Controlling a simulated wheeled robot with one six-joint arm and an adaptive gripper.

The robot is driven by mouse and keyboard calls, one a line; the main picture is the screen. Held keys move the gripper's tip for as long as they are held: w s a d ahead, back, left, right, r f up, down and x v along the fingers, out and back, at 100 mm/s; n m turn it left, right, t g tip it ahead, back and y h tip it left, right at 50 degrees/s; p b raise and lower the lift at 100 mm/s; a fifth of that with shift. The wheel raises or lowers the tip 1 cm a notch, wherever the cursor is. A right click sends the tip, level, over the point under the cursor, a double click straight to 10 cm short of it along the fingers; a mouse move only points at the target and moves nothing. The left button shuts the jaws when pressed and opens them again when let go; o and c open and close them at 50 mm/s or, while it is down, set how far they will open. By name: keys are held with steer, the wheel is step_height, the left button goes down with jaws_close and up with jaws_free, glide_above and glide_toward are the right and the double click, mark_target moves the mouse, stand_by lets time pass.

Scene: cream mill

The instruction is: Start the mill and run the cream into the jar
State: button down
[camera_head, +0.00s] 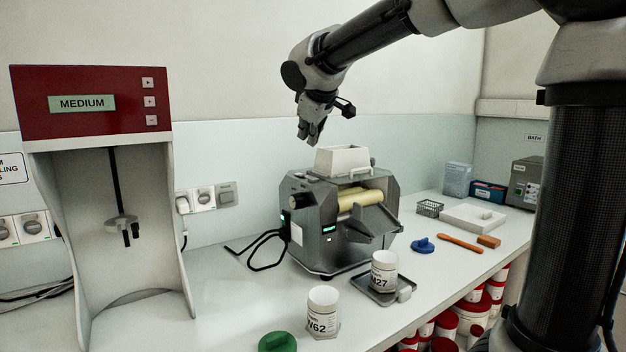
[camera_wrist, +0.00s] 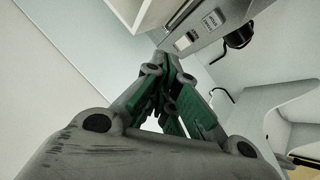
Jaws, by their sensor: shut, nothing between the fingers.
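The mill (camera_head: 325,225) is a dark grey machine in the middle of the bench. Its pale roller (camera_head: 360,199) shows at the front above a sloping apron (camera_head: 373,222). A white hopper (camera_head: 342,160) sits on top. Green lit displays show on its front. A white open jar marked 27 (camera_head: 384,270) stands on a small grey tray (camera_head: 374,290) below the apron. Another white jar marked W62 (camera_head: 323,312) stands nearer, at the left. My gripper (camera_head: 309,140) is shut and empty, above and left of the hopper. The wrist view shows its fingers (camera_wrist: 168,75) together, with part of the mill (camera_wrist: 200,30) beyond.
A red-topped mixer (camera_head: 90,100) reading MEDIUM stands at the left. A green lid (camera_head: 277,342) lies at the front edge. A blue lid (camera_head: 423,245), orange spatula (camera_head: 460,243) and white tray (camera_head: 474,218) lie at the right. Red-lidded tubs are below the bench.

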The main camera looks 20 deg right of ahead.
steer(key=shift+f, duration=3.4)
steer(key=shift+f, duration=0.15)
steer(key=shift+f, duration=0.25)
steer(key=shift+f, duration=0.4)
steer(key=shift+r, duration=0.85)
steer(key=shift+r, duration=2.5)
